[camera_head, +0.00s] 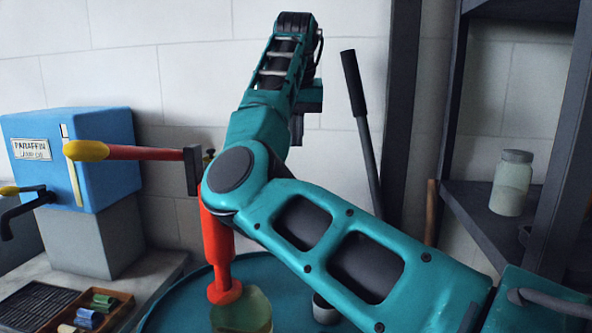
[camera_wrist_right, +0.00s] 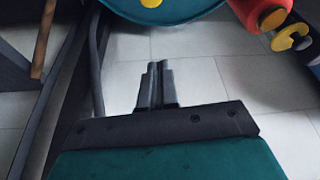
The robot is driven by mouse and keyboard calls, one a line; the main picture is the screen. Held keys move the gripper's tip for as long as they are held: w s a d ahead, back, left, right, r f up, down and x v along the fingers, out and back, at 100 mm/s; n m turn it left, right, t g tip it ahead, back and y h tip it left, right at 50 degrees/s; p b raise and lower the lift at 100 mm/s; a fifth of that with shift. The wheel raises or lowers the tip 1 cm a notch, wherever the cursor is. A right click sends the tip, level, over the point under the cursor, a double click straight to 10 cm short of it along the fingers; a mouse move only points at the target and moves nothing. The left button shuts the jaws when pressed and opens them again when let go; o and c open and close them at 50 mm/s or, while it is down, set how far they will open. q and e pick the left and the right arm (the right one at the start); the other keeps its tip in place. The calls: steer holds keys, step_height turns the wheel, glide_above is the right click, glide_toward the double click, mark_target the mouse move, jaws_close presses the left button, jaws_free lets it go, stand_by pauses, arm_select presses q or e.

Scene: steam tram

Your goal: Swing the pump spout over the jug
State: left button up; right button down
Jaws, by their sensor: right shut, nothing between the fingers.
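My right gripper (camera_head: 297,138) hangs beyond my bent arm, pointing down, shut and empty, apart from the pump. Its closed fingers (camera_wrist_right: 157,85) show over pale tiles in the wrist view. A red pump part (camera_head: 217,245) stands upright with a flared lower end at the greenish jug (camera_head: 245,318). The jug is cut off by the bottom edge. A red bar (camera_head: 140,153) with a yellow tip points left. I cannot tell which red part is the spout; my arm hides where they join. Red and yellow pump parts (camera_wrist_right: 266,14) show at the wrist view's upper right. My left gripper is out of view.
A teal drum (camera_head: 160,318) fills the bottom centre. A blue paraffin tank (camera_head: 95,175) stands left on a grey block. A black lever (camera_head: 360,115) leans behind my arm. Shelves with a glass jar (camera_head: 511,185) stand right. A tray of spools (camera_head: 120,305) lies lower left.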

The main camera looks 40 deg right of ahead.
step_height(320, 180, down, 10)
steer(key=shift+s+a, duration=0.2)
steer(key=shift+s, duration=0.05)
stand_by(0.4)
steer(key=shift+r, duration=0.1)
stand_by(0.5)
